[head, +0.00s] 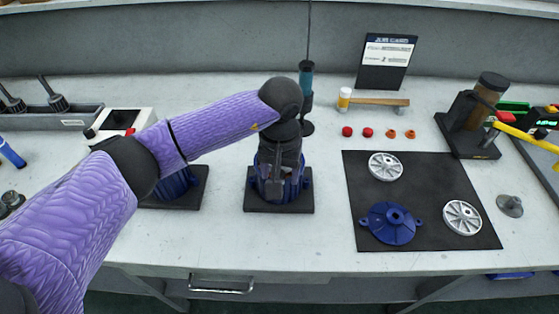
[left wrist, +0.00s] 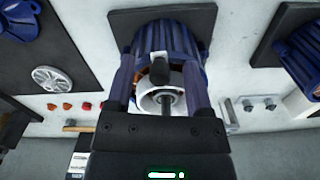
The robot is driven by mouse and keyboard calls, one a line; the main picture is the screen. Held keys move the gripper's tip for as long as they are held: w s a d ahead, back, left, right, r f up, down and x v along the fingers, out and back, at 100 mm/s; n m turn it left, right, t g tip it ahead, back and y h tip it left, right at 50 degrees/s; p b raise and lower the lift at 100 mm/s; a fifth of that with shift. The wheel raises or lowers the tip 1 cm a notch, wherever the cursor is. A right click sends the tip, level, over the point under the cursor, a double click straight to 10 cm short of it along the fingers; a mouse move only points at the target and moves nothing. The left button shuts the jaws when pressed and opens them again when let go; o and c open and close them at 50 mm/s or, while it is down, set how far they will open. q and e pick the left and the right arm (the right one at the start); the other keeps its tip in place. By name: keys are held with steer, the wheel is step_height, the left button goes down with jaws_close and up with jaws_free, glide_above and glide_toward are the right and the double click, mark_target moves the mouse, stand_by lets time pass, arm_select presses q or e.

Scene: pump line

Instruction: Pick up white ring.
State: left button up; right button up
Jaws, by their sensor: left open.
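The white ring (left wrist: 149,102) shows in the left wrist view, around a grey shaft at the open end of a blue motor housing (left wrist: 178,38). In the head view the ring is hidden by my arm and gripper. The housing (head: 304,186) stands on a black base plate (head: 280,206). My left gripper (left wrist: 160,76) is open, with one finger on each side of the ring. In the head view it points down over the housing (head: 277,178). I cannot tell whether the fingers touch anything. My right gripper is not in view.
A black mat (head: 430,175) at right holds a blue cover (head: 391,223) and two silver discs, one at its back (head: 385,166). A hammer (head: 375,101), red and orange caps and a dark bottle holder (head: 470,125) stand behind. A second blue housing (head: 172,186) sits left, under my arm.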

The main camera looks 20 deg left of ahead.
arm_select(q)
jaws_close()
steer(key=shift+r, duration=0.1)
step_height(320, 180, up, 10)
steer(key=shift+f+p, duration=0.1)
steer(key=shift+p, duration=0.8)
steer(key=c, duration=0.8)
jaws_free()
jaws_close()
